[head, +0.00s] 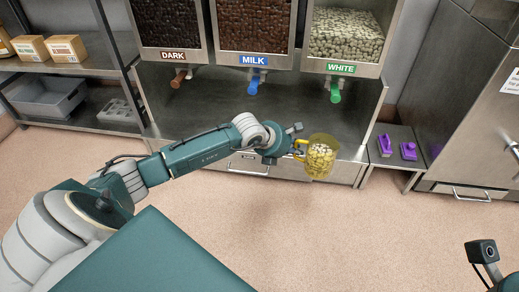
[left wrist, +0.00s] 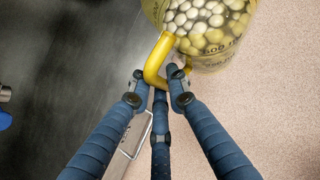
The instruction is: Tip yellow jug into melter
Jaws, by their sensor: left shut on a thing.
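The yellow jug (head: 321,165) is see-through and holds pale white chips. It is in the air in front of the dispenser counter, roughly upright in the head view. My left gripper (head: 297,149) is shut on its handle, left of the jug body. In the left wrist view the jug (left wrist: 215,57) is at the top right, and the fingers (left wrist: 163,78) close around the yellow handle. No melter can be made out in these views. Only a wrist camera part of my right arm shows at the lower right; its fingers are out of view.
Dispensers labelled DARK (head: 168,22), MILK (head: 254,22) and WHITE (head: 345,35) stand behind the jug, above a steel counter (head: 230,105). A small side table (head: 390,160) holds purple items. A steel cabinet (head: 470,100) stands right. Shelves are left. The floor in front is clear.

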